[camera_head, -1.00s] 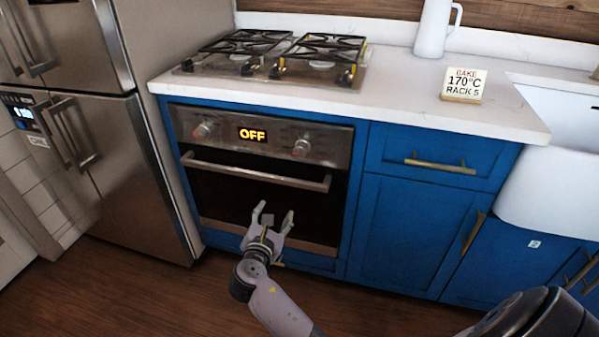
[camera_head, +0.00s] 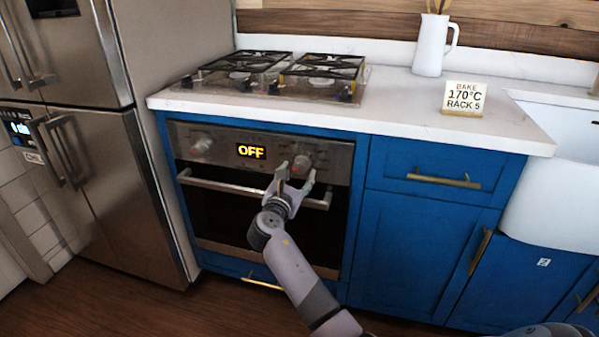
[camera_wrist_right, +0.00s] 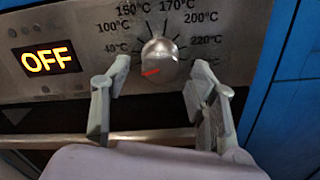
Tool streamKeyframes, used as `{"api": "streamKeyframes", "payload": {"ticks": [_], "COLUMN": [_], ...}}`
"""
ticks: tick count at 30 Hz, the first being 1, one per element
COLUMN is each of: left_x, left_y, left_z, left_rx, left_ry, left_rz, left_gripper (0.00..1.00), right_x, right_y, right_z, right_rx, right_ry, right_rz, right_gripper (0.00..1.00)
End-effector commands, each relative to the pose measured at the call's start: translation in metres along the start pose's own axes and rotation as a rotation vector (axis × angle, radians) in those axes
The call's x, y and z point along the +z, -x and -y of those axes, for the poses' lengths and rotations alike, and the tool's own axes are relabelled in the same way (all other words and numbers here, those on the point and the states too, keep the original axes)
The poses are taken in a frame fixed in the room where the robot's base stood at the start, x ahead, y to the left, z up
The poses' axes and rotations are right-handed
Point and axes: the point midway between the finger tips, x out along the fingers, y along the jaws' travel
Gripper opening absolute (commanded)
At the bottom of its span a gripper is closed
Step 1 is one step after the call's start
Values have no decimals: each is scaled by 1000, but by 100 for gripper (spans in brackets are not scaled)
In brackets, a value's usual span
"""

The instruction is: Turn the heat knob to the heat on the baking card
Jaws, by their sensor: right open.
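The heat knob (camera_head: 301,160) is the right-hand round knob on the oven's steel panel. In the right wrist view the knob (camera_wrist_right: 160,53) has a red mark pointing to the lower left, below the lowest numbers of its temperature scale. The scale shows 100, 150, 170, 200 and 220°C. The oven display (camera_head: 251,151) reads OFF. The baking card (camera_head: 464,98) on the counter reads BAKE 170°C RACK 5. My right gripper (camera_head: 297,173) is open and empty in front of the knob, with its fingers (camera_wrist_right: 160,78) to either side of it. My left gripper is out of view.
The oven door handle (camera_head: 225,187) runs just below the panel, close to my right gripper. Another knob (camera_head: 201,146) is left of the display. The hob (camera_head: 285,75) and a white jug (camera_head: 431,45) are on the counter above. A fridge (camera_head: 140,150) stands at left.

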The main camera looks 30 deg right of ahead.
Motion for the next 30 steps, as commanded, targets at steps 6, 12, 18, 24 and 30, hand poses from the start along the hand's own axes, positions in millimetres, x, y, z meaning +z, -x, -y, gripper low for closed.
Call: {"api": "streamKeyframes", "payload": {"ticks": [6,12,18,24,30], "left_x": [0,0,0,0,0], "left_y": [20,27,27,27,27], "left_z": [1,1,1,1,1], "left_rx": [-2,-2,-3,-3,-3], "left_ry": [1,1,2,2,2], "left_rz": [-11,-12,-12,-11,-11], "left_gripper": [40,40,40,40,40], "right_x": [-1,0,0,0,0], "right_y": [-28,-34,-34,-34,-34], "right_z": [0,0,0,0,0], "right_rx": [-1,0,0,0,0], "right_ry": [-1,-1,-1,-1,-1], "right_rz": [-1,-1,-1,-1,-1], "right_gripper": [54,54,54,40,27]}}
